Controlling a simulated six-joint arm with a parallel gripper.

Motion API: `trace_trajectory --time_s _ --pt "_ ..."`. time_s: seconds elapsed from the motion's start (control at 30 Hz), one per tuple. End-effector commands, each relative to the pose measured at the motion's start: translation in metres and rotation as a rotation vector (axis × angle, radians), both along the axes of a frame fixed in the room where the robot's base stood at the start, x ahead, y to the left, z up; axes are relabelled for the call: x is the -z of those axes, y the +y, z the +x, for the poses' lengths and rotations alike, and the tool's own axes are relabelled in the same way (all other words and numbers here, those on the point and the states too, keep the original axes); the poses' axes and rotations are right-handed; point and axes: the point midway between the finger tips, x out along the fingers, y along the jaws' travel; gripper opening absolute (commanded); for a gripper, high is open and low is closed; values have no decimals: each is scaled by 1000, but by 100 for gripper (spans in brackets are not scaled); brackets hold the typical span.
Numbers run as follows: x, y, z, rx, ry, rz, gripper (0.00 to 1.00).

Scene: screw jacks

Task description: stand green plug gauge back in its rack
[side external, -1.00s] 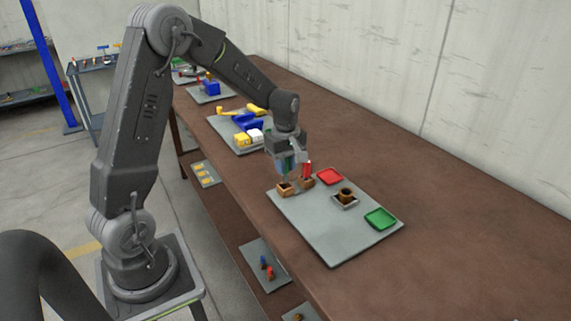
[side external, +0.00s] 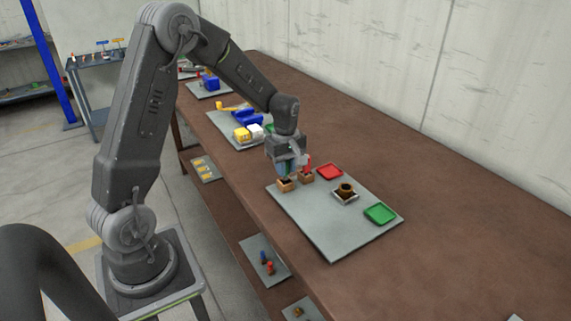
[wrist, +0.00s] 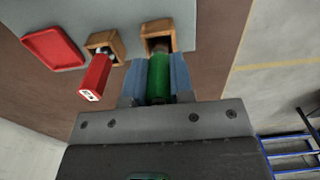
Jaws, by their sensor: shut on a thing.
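The green plug gauge (wrist: 158,80) is held between the two blue fingers of my gripper (wrist: 160,76). In the wrist view its dark lower end meets the opening of a wooden rack block (wrist: 160,27). In the side view my gripper (side external: 286,168) is just above that wooden block (side external: 286,187). The gauge looks about upright there and is mostly hidden by the fingers. How deep its end sits in the block cannot be told.
A red plug gauge (side external: 308,162) stands in a second wooden block (side external: 306,177) close beside my gripper. A red tray (side external: 329,171), a green tray (side external: 380,214) and a brown cup-like part (side external: 346,189) share the grey board (side external: 318,222).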

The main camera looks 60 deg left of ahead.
Motion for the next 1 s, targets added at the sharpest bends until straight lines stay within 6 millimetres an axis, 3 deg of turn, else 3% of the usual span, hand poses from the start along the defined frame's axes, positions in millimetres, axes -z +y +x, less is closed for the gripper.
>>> trace_trajectory --time_s 0.7,0.73,1.0 --pt "17 0 0 0 0 0 0" --pt "17 0 0 0 0 0 23" --pt "17 0 0 0 0 0 49"
